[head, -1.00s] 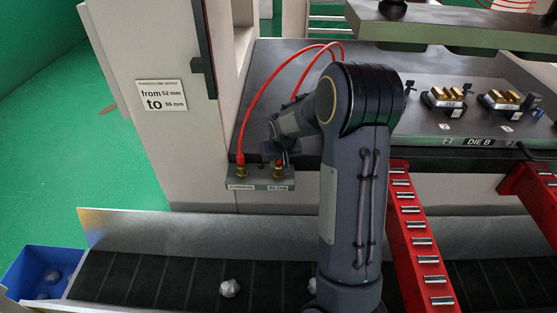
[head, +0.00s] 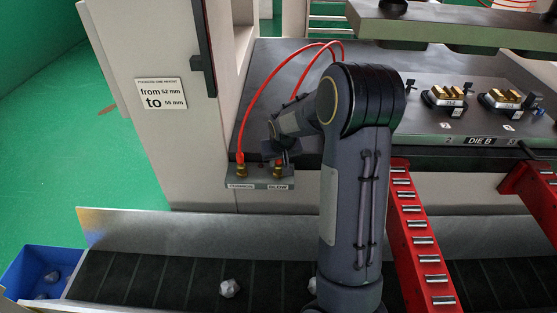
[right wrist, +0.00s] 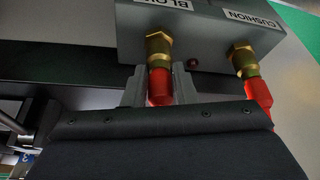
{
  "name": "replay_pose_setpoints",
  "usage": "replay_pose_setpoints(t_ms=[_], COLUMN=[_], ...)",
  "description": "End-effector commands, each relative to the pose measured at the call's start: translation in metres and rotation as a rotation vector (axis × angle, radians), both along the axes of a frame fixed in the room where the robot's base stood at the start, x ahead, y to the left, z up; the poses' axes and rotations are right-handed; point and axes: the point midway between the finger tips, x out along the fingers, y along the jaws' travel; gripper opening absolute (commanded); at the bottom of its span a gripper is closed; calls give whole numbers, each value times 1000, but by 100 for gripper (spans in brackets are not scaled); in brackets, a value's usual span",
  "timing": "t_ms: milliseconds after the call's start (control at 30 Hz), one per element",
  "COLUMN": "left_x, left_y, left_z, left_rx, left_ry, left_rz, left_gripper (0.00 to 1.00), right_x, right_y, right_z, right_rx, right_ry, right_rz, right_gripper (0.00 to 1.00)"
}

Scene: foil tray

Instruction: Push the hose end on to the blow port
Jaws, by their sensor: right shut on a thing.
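The blow port (head: 278,171) is a brass fitting on a grey block (head: 260,184) with a label reading BLOW. It also shows in the right wrist view (right wrist: 159,48). My right gripper (head: 279,153) is at this port. In the right wrist view its two grey fingers (right wrist: 158,82) are shut on the red hose end (right wrist: 160,90) from both sides. The hose end is in line with the brass fitting and looks to touch it; how far it sits on cannot be told. The rest of the hose there is hidden behind my gripper body. My left gripper is not in view.
The cushion port (right wrist: 242,58) stands beside the blow port, with a red hose (right wrist: 259,95) on it. A red roller rail (head: 416,235) lies right of my arm. A dark conveyor (head: 180,280) with grey lumps runs below, ending at a blue bin (head: 40,270).

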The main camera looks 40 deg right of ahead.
Motion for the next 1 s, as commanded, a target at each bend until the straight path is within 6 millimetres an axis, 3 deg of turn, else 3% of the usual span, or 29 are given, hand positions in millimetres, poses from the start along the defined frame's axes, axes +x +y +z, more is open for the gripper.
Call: replay_pose_setpoints(t_ms=[267, 300, 467, 667, 867, 1000], left_x=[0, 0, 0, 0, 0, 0], left_y=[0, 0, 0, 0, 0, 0], left_z=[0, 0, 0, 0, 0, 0], left_rx=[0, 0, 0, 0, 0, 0], left_ry=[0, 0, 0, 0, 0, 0], left_rz=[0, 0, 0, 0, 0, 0], left_gripper=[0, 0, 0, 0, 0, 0], right_x=[0, 0, 0, 0, 0, 0], right_y=[0, 0, 0, 0, 0, 0], right_z=[1, 1, 1, 0, 0, 0], right_rx=[0, 0, 0, 0, 0, 0], right_ry=[-1, -1, -1, -1, 0, 0], right_rz=[0, 0, 0, 0, 0, 0], right_gripper=[1, 26, 47, 50, 72, 72])
